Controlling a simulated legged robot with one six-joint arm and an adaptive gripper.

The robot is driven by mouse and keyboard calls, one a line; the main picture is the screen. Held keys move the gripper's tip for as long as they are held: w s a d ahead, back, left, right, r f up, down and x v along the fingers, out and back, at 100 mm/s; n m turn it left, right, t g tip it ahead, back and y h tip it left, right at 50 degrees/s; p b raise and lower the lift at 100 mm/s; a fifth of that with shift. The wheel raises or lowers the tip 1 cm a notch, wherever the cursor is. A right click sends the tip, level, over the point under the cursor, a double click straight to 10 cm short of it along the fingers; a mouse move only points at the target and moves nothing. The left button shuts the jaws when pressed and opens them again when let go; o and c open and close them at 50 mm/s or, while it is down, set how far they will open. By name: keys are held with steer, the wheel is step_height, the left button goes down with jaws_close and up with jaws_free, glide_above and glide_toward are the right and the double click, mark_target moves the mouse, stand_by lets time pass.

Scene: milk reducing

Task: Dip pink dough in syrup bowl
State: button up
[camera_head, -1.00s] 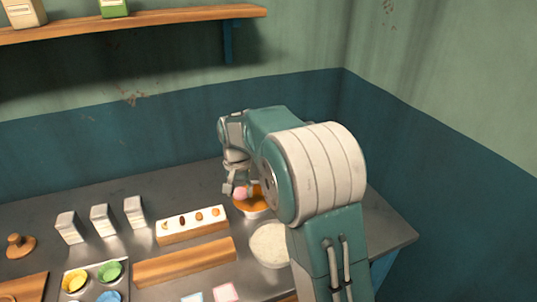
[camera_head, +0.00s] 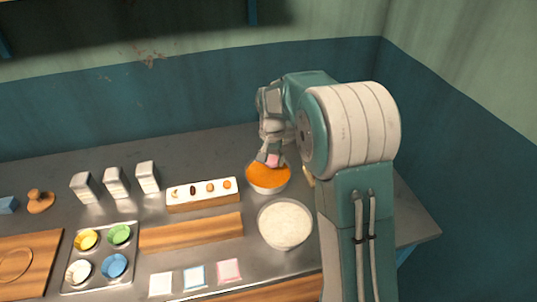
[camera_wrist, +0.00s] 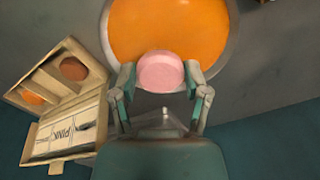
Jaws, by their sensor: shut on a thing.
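The pink dough (camera_wrist: 160,72) is a small round piece between the fingers of my gripper (camera_wrist: 160,85), which is shut on it. In the wrist view the dough overlaps the near edge of the orange syrup in the syrup bowl (camera_wrist: 232,30). In the head view the gripper (camera_head: 270,160) is over the back rim of the bowl (camera_head: 268,186), with the pink dough (camera_head: 273,160) at its tip. The dough looks above or at the syrup; I cannot tell whether it touches.
A bowl of white grains (camera_head: 285,223) stands in front of the syrup bowl. A white-topped wooden block (camera_head: 202,195) with small pieces is to its left.

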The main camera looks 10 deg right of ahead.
mark_target(268, 181)
steer(key=shift+f, duration=0.35)
steer(key=shift+a+f, duration=0.95)
steer(key=shift+f, duration=0.2)
steer(key=shift+d+f, duration=0.3)
steer(key=shift+f, duration=0.3)
steer(key=shift+d+f, duration=0.3)
steer(key=shift+f, duration=0.65)
steer(key=shift+a+f, duration=0.25)
steer(key=shift+a, duration=0.15)
steer(key=shift+d, duration=0.25)
steer(key=shift+a+f, duration=0.15)
steer(key=shift+f, duration=0.15)
